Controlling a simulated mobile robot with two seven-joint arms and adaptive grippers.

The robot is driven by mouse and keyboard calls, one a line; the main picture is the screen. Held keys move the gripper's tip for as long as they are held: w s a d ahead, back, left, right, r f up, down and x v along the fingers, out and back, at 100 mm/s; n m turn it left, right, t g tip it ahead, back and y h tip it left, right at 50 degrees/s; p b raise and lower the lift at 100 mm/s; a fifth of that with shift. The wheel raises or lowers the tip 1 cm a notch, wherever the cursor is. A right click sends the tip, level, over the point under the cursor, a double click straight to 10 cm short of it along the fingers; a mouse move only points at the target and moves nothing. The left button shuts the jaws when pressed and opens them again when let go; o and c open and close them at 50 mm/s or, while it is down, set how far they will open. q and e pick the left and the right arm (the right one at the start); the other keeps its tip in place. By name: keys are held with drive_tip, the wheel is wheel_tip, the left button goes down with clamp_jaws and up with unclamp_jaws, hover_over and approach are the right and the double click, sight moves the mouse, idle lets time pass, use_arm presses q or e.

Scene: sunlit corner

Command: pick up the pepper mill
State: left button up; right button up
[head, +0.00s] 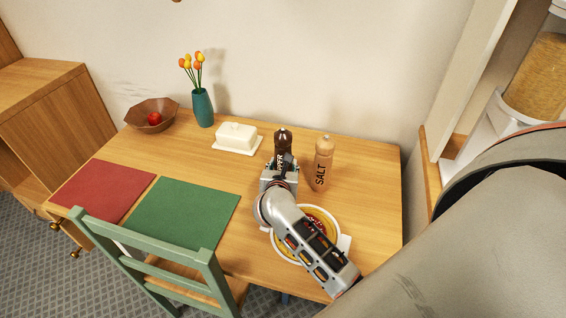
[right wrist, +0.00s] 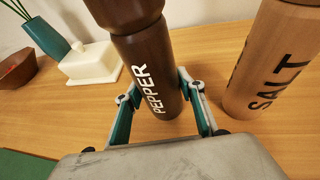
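The pepper mill (head: 283,139) is a dark brown bottle shape with white PEPPER lettering. It stands upright on the wooden table and fills the middle of the right wrist view (right wrist: 143,60). My right gripper (head: 281,165) reaches it from the front. In the right wrist view its two teal-padded fingers (right wrist: 160,88) lie on either side of the mill, close to its sides. The fingertips are partly hidden, so I cannot tell whether they press on it. My left gripper is in neither view.
The salt mill (head: 323,165) stands close to the right. A white butter dish (head: 238,136) and a vase of tulips (head: 203,108) are at the back left. A bowl (head: 312,250) sits under my right arm. A green chair (head: 150,248) stands in front.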

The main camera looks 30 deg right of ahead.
drive_tip(key=c, duration=0.6)
drive_tip(key=shift+r, duration=0.1)
wheel_tip(320, 180, up, 20)
drive_tip(key=p, duration=0.2)
hover_over(283, 128)
drive_tip(key=s+a+n+t+y, duration=0.1)
drive_tip(key=s+a+n, duration=0.1)
drive_tip(key=s+a, duration=1)
drive_tip(key=shift+s+a+y, duration=0.15)
drive_tip(key=shift+s+y, duration=0.1)
drive_tip(key=shift+y, duration=0.05)
